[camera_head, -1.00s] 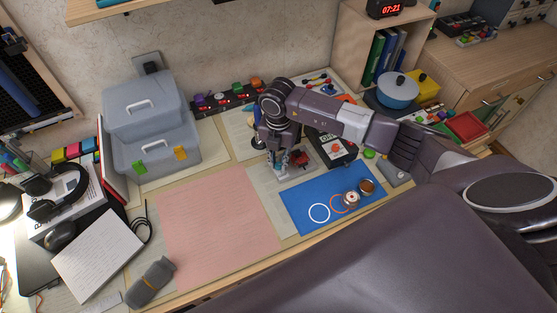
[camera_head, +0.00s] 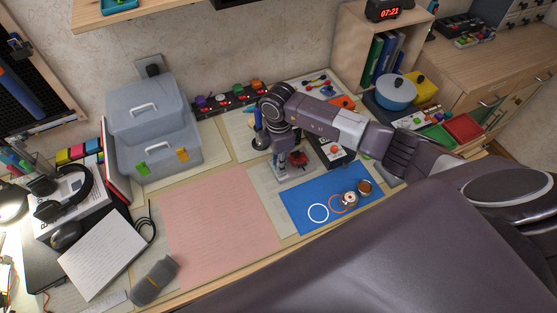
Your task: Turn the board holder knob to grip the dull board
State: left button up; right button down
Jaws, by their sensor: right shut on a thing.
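The board holder (camera_head: 284,177) is a small grey fixture on the mat, just left of the blue mat's upper corner. A dark red piece (camera_head: 299,158) shows at its right side; I cannot tell whether this is the dull board. My right gripper (camera_head: 280,163) points down at the holder from above and is shut on its knob. The fingers hide the knob and part of the holder. My left gripper is not in view.
The blue mat (camera_head: 300,217) carries rings and small round parts. A pink sheet (camera_head: 215,225) lies left of it, mostly clear. A grey toolbox (camera_head: 160,150) stands behind left. A black device (camera_head: 335,150) sits right of the holder, under my arm.

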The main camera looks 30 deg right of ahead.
jog(key=shift+w+r+m, duration=0.1)
jog(key=shift+m, duration=0.7)
jog(key=c, duration=1.8)
grip_release()
notch_tip(320, 180, up, 12)
